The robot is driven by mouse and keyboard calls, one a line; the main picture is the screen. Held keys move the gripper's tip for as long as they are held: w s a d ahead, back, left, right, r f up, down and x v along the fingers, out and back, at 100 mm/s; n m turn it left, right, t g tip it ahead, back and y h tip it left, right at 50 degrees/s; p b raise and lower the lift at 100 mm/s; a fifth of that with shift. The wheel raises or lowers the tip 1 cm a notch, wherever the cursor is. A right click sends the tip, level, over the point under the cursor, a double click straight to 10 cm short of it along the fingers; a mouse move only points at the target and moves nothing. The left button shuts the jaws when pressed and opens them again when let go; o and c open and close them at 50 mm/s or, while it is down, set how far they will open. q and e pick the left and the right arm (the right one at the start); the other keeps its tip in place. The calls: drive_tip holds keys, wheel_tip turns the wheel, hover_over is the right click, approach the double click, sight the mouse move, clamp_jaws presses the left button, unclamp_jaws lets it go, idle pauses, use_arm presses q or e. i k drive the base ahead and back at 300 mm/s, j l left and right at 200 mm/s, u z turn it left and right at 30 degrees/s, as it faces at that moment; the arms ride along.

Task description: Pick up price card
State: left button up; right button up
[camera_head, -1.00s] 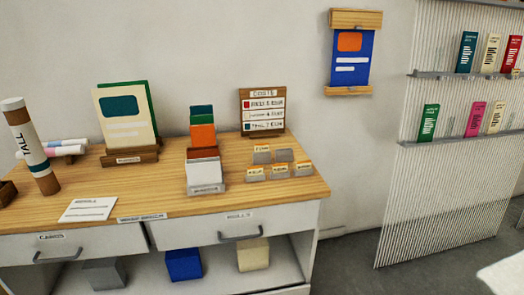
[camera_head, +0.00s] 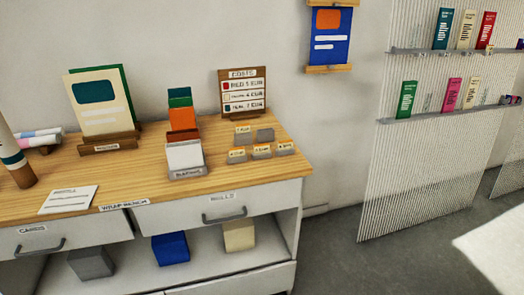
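In the front row are a left card (camera_head: 237,155), a middle card (camera_head: 261,151) and a right card (camera_head: 285,148). Behind them stand one more card (camera_head: 243,131) and a grey holder (camera_head: 265,135) that shows no card. The lettering on the cards is too small to read. A costs board (camera_head: 242,93) with several price lines stands behind them against the wall. Neither of my grippers is in view.
A block of stacked cards (camera_head: 184,155) stands left of the price cards. A white sheet (camera_head: 68,200) lies at the front left of the bench (camera_head: 150,190). A wire wall rack (camera_head: 420,175) with cards is at right. Grey floor (camera_head: 335,250) is clear; a white surface (camera_head: 495,245) juts in lower right.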

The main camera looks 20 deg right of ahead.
sight(489, 48)
drive_tip(key=z, duration=1.85)
drive_tip(key=k+l+u, duration=0.1)
drive_tip(key=u, duration=1.25)
drive_tip(key=i+l, duration=0.3)
drive_tip(key=l, duration=0.15)
drive_tip(key=i+l+u, duration=0.1)
drive_tip(key=i+l, duration=0.15)
drive_tip(key=l, duration=0.15)
drive_tip(key=i+l, duration=0.25)
drive_tip(key=l, duration=0.2)
drive_tip(key=i+l, duration=0.25)
drive_tip(key=l, duration=0.2)
drive_tip(key=i+l+u, duration=0.1)
drive_tip(key=i+l, duration=0.2)
drive_tip(key=l, duration=0.15)
drive_tip(key=i+l, duration=0.25)
drive_tip(key=l, duration=0.25)
drive_tip(key=i+l, duration=0.2)
drive_tip(key=l, duration=0.25)
drive_tip(key=i+l+u, duration=0.1)
drive_tip(key=i+l, duration=0.15)
drive_tip(key=l, duration=0.25)
drive_tip(key=i+l+u, duration=0.1)
drive_tip(key=l, duration=2.85)
drive_tip(key=i+u, duration=0.05)
drive_tip(key=i, duration=0.05)
